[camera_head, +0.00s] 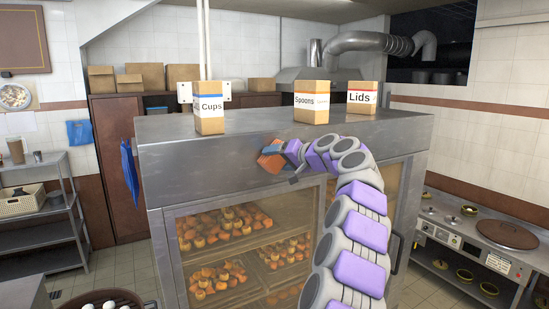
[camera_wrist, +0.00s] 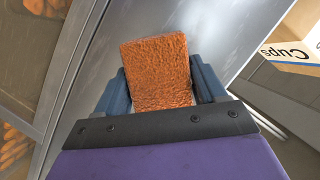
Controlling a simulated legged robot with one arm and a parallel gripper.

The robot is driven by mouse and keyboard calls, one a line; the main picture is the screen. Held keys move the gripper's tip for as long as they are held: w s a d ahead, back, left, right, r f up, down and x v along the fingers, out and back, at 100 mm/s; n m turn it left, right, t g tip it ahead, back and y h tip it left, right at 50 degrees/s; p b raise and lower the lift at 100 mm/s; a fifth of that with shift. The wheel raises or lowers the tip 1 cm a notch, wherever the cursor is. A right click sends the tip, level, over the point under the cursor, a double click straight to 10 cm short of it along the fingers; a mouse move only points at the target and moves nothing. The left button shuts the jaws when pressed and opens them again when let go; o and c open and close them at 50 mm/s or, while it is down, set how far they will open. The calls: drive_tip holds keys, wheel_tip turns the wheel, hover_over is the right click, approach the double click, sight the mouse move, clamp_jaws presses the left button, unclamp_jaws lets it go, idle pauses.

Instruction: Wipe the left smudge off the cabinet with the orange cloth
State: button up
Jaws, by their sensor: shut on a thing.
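The steel cabinet (camera_head: 170,162) stands in the middle of the head view, with a bare metal band above its glass doors. My gripper (camera_head: 271,159) is at this band, near the middle of its length. It is shut on the orange cloth (camera_wrist: 158,72), which is held as a thick block between the two blue-grey fingers in the wrist view. The cloth is at or very near the metal face; I cannot tell if it touches. I see no clear smudge in either view; one may be hidden behind the cloth and arm.
Boxes marked Cups (camera_head: 209,112), Spoons (camera_head: 312,105) and Lids (camera_head: 362,98) stand on the cabinet top. Behind the glass door (camera_head: 240,250) are trays of food. A shelf rack (camera_head: 45,220) is at left, and a stove counter (camera_head: 470,245) is at right.

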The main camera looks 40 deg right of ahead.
sight(245, 163)
drive_tip(key=shift+s+d+r+p, duration=0.1)
drive_tip(key=shift+d+p, duration=0.35)
drive_tip(key=shift+p, duration=0.05)
drive_tip(key=shift+s+d+p, duration=0.2)
drive_tip(key=shift+d+p, duration=0.05)
drive_tip(key=shift+d, duration=0.65)
drive_tip(key=shift+s+d+p, duration=0.2)
drive_tip(key=shift+d, duration=0.65)
drive_tip(key=shift+w+a+f+b, duration=0.1)
drive_tip(key=shift+w+a+b, duration=0.15)
drive_tip(key=shift+a+b, duration=0.75)
drive_tip(key=shift+w+a+f+b, duration=0.1)
drive_tip(key=shift+w+a+b, duration=0.15)
drive_tip(key=shift+a+b, duration=0.7)
drive_tip(key=shift+w+a+b, duration=0.25)
drive_tip(key=shift+a+b, duration=0.45)
drive_tip(key=shift+a, duration=0.6)
drive_tip(key=shift+w+a+r+b, duration=0.1)
drive_tip(key=shift+w+a+b, duration=0.25)
drive_tip(key=shift+a, duration=0.6)
drive_tip(key=shift+w+a+f+b, duration=0.15)
drive_tip(key=shift+a+b, duration=0.3)
drive_tip(key=shift+a, duration=0.55)
drive_tip(key=shift+w+a+r+b, duration=0.15)
drive_tip(key=shift+w+a+b, duration=0.2)
drive_tip(key=shift+a, duration=0.6)
drive_tip(key=shift+s, duration=0.1)
drive_tip(key=shift+s+b, duration=0.2)
drive_tip(key=shift+b, duration=0.1)
